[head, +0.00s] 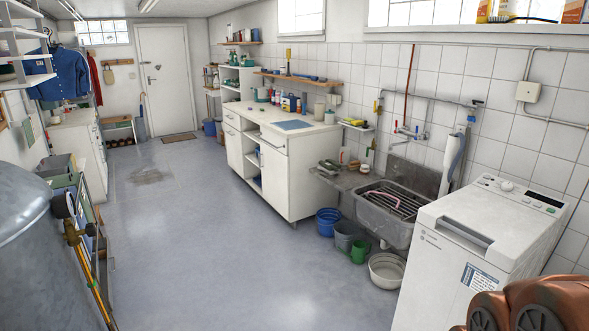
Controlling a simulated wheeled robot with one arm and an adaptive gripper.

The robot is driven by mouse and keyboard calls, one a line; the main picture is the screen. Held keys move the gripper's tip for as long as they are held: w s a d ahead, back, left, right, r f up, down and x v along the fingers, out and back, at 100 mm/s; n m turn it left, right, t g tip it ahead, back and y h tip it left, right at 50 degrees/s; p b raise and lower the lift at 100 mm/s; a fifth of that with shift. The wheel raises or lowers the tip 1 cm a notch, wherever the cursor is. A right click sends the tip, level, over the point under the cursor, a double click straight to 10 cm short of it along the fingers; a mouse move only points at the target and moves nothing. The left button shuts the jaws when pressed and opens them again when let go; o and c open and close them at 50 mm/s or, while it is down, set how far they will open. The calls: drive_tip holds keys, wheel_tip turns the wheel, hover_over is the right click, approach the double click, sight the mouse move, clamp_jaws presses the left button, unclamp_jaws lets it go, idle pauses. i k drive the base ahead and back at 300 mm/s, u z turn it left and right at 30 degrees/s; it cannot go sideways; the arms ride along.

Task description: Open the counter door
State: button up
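The white counter (317,171) stands against the right wall, past the sink, with a pale worktop. Its front faces left, toward the open floor. A flat white door (274,181) is at the near end of the front and looks closed. Beside it is an open shelf bay (253,165) with a few items inside. A drawer front (231,119) and more white fronts lie farther along. My gripper is not in view; only an orange-brown part of my arm shows at the bottom right corner.
A white washing machine (482,258) stands at the near right, then a grey sink (383,222). Buckets (327,222) and a white basin (386,271) stand on the floor there. A large metal tank (30,250) is at the near left. The middle floor is clear.

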sight(275, 167)
drive_tip(key=u, duration=0.55)
drive_tip(key=i, duration=1.85)
drive_tip(key=u, duration=0.5)
drive_tip(key=i, duration=1.75)
drive_tip(key=z, duration=0.25)
drive_tip(key=i, duration=1.75)
drive_tip(key=z, duration=0.4)
drive_tip(key=i, duration=0.7)
drive_tip(key=z, duration=0.2)
